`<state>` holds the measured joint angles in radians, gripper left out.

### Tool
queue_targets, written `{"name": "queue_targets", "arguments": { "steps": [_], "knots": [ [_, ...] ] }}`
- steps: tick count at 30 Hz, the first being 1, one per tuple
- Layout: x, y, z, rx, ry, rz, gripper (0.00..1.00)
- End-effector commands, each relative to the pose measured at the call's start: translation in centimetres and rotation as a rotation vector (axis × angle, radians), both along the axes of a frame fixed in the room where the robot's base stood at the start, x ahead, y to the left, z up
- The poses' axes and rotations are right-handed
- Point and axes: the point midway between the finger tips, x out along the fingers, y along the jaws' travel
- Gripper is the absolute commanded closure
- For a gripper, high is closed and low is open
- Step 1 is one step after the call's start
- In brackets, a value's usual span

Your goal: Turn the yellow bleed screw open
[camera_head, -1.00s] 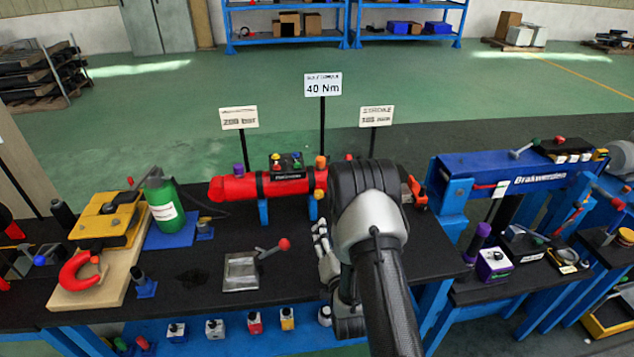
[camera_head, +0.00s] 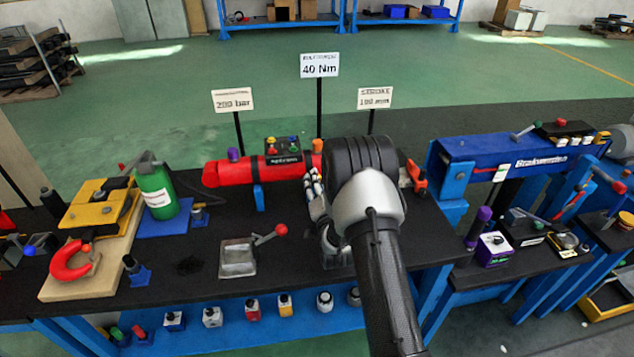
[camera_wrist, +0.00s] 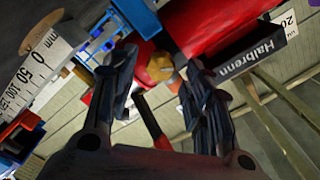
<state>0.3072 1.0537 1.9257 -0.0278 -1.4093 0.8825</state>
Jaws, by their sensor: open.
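The red cylinder (camera_head: 228,172) lies on a blue stand on the black bench. Its dark block carries several small coloured knobs. I cannot tell for certain which is the yellow bleed screw. An orange knob (camera_head: 317,146) shows on the cylinder top in the head view, left of my arm. My gripper (camera_wrist: 157,72) is open with its fingers either side of the orange-yellow knob; contact cannot be made out. My arm hides the cylinder's right end.
Three signs stand behind the cylinder; one reads 40 Nm (camera_head: 319,66). A grey plate with a red-knobbed lever (camera_head: 238,258) lies in front. A green bottle (camera_head: 155,190) stands left, a blue press frame (camera_head: 500,155) right. The wrist view shows a scale (camera_wrist: 35,75).

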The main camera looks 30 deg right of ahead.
Motion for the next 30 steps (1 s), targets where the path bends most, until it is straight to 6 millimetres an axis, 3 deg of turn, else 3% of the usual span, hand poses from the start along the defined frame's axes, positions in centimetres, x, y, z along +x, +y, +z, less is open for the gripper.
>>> {"name": "queue_targets", "arguments": {
  "steps": [6, 17, 30],
  "knots": [
    [2.3, -0.7, -0.1, 0.0, 0.0, 0.0, 0.54],
    [2.8, -0.8, 0.0, 0.0, 0.001, -0.001, 0.54],
    [2.8, -0.8, 0.0, -0.001, 0.001, -0.001, 0.83]
  ]
}}
